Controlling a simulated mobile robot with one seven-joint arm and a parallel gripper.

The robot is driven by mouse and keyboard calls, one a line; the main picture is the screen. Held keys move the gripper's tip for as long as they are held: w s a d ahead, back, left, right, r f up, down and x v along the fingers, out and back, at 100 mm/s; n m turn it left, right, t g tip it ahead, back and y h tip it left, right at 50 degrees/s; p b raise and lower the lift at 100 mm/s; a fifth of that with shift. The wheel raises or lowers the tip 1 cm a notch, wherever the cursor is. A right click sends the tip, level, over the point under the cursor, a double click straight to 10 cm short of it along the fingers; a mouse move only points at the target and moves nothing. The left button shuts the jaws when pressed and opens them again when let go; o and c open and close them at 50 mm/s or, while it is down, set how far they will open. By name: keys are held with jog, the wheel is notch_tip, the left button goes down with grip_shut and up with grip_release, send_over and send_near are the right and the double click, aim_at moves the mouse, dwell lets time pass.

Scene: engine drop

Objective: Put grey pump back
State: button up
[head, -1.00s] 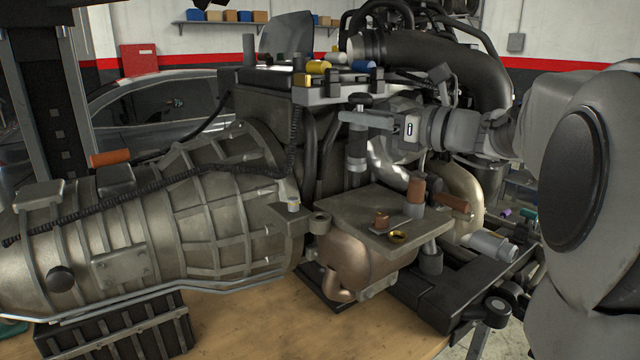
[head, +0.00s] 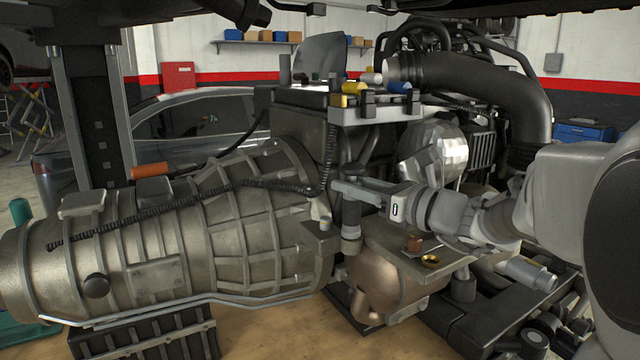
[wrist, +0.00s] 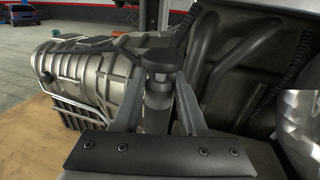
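The grey pump, an upright grey cylinder, hangs below my gripper (head: 343,187) in the head view, where its lower body (head: 351,214) shows. In the wrist view the pump (wrist: 157,100) stands between my two fingers, with a round black cap on top. My fingers close on its sides. The pump's lower end is close to the flat plate (head: 385,235) over the copper-coloured housing (head: 372,280). I cannot tell whether it touches the plate.
The ribbed gearbox casing (head: 240,220) is close on the left, with a black corrugated hose (head: 180,205) across it. A brass ring (head: 430,260) and a copper-coloured plug (head: 412,243) sit on the plate. The rail with yellow and blue parts (head: 375,110) is above.

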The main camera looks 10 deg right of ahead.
jog(key=o, duration=0.4)
